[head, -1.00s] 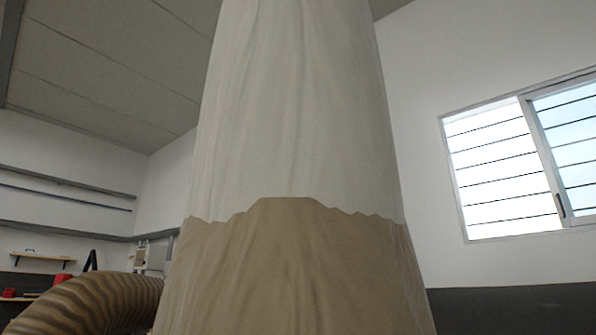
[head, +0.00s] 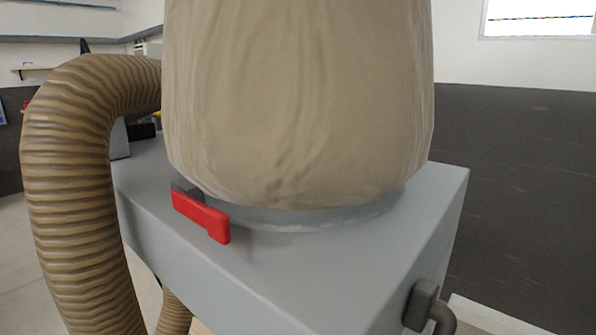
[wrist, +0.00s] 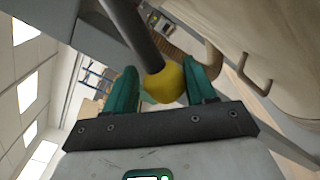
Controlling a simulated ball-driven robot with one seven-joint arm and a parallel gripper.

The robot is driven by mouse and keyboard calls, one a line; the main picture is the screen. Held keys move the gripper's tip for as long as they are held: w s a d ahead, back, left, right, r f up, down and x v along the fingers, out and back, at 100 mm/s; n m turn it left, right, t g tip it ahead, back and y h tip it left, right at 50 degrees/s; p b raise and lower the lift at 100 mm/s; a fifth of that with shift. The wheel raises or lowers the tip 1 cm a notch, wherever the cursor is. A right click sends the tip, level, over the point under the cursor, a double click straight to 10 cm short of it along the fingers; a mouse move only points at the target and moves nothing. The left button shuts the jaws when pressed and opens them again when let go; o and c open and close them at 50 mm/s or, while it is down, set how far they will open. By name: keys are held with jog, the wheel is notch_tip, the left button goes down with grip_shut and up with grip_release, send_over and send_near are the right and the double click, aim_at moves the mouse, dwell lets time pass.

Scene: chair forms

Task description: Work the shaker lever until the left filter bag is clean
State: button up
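The filter bag (head: 300,100) fills the middle of the head view, and its visible lower part is brown with dust. Its top is out of frame. It stands on a grey housing (head: 300,275), held by a grey band with a red clamp handle (head: 202,214). In the wrist view a dark rod (wrist: 132,35) ends in a yellow ball knob (wrist: 166,84), which looks like the shaker lever. My gripper (wrist: 163,82) has its green fingers on both sides of the knob and appears closed on it. The head view does not show my gripper or the lever.
A ribbed brown hose (head: 68,180) curves down at the left of the housing. A dark bracket with a bent pipe (head: 425,305) sticks out at the housing's lower right. A dark wall panel (head: 520,190) and a window (head: 540,18) are behind.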

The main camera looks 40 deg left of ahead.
jog(key=s+r+p, duration=0.1)
jog(key=s, duration=0.1)
jog(key=s+r+p, duration=0.2)
jog(key=shift+s+a+r, duration=0.1)
jog(key=shift+s+r, duration=0.15)
